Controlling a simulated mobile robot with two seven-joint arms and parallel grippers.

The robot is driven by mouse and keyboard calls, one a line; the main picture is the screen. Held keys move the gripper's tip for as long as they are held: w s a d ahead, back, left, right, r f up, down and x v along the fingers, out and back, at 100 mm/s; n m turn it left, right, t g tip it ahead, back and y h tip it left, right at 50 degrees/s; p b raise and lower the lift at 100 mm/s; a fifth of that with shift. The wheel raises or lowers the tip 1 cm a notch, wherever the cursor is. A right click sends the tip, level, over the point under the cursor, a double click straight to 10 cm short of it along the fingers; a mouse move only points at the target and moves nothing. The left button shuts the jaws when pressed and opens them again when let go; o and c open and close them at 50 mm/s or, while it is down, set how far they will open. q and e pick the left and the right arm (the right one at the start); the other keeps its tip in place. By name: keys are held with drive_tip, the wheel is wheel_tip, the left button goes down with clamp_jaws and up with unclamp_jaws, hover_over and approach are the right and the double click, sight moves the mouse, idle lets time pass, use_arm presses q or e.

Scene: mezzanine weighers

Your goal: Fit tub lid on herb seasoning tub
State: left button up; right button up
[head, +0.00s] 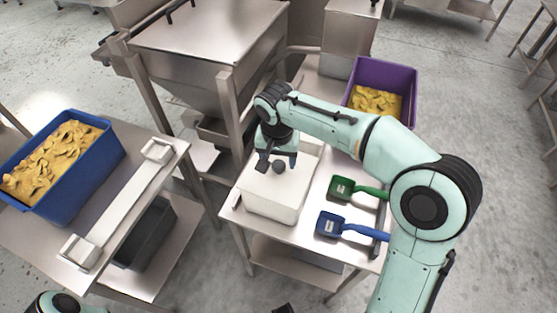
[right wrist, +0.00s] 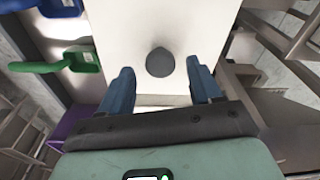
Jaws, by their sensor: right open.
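The white herb seasoning tub (head: 272,208) stands on the steel table in the middle of the head view. The pale flat tub lid (head: 297,183) lies over its top, with a dark round knob (head: 279,167); I cannot tell whether its edges sit flush all round. The lid also shows in the right wrist view (right wrist: 115,25), with its knob (right wrist: 160,62). My right gripper (head: 277,163) is just over the lid. Its blue fingers (right wrist: 161,75) are open, one to each side of the knob and apart from it. My left gripper is not in view.
A green scoop (head: 343,188) and a blue scoop (head: 332,224) lie right of the tub. A purple crate (head: 399,75) with yellow contents is behind. A steel hopper (head: 195,60) stands behind left. A blue crate (head: 92,165) is on the left table.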

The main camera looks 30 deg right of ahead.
sight(278, 178)
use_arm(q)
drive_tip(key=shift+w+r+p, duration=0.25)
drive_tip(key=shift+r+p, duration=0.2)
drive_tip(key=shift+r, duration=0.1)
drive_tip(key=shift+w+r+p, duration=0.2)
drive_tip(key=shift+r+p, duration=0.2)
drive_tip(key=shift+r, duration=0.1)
use_arm(e)
wheel_tip(278, 178, up, 10)
drive_tip(key=s, duration=0.1)
drive_tip(key=shift+a, duration=0.45)
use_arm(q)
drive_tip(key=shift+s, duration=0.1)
